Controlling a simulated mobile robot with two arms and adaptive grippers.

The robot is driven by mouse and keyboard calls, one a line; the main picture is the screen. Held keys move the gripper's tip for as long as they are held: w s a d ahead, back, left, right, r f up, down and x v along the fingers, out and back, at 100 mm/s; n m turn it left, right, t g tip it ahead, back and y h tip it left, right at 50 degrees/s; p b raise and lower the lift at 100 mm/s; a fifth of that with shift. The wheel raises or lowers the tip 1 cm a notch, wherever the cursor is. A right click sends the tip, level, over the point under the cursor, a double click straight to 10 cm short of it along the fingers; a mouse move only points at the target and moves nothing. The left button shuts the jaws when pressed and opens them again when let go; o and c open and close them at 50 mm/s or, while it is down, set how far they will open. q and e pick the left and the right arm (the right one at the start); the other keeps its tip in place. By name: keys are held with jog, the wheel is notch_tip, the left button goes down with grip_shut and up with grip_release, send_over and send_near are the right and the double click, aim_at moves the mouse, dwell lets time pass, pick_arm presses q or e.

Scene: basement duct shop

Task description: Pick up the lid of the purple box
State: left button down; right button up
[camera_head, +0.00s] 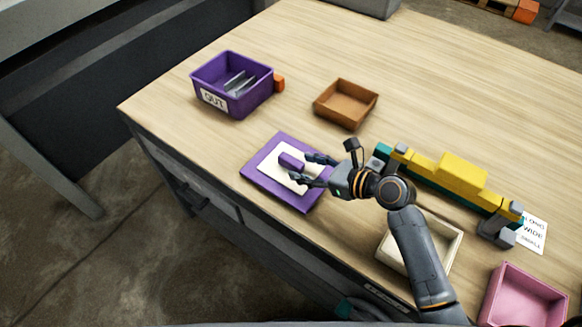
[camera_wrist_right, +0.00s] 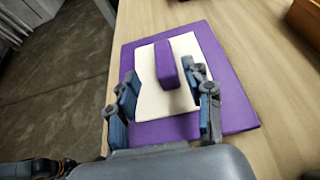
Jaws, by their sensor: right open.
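The purple lid (camera_head: 254,172) lies flat on the wooden table near its front edge, with a cream panel and a raised purple handle (camera_head: 291,160) on top. The lid (camera_wrist_right: 237,107) and its handle (camera_wrist_right: 166,63) also show in the right wrist view. The purple box (camera_head: 233,85), labelled "OUT", stands open behind the lid to the left, with grey pieces inside. My right gripper (camera_head: 303,169) is open and empty, its fingertips just beside the handle. In the right wrist view, the open fingers (camera_wrist_right: 165,92) are over the lid, with the handle ahead between them. My left gripper is not in view.
An orange block (camera_head: 279,82) sits against the purple box. A brown tray (camera_head: 346,103) stands behind the lid. A yellow and teal tool (camera_head: 462,173), a cream tray (camera_head: 450,248), a pink box (camera_head: 522,297) and a printed card (camera_head: 533,233) are to the right.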

aim_at(297, 163)
jog(key=shift+w+a+f, duration=0.1)
jog(key=shift+w+a, duration=0.2)
jog(key=shift+a, duration=0.05)
jog(key=x, duration=0.3)
jog(key=shift+w+a+f, duration=0.1)
jog(key=shift+w+f, duration=0.1)
jog(key=shift+w, duration=0.3)
jog(key=shift+w+a+f, duration=0.1)
jog(key=shift+w+a, duration=0.1)
jog(key=shift+a, duration=0.05)
grip_shut()
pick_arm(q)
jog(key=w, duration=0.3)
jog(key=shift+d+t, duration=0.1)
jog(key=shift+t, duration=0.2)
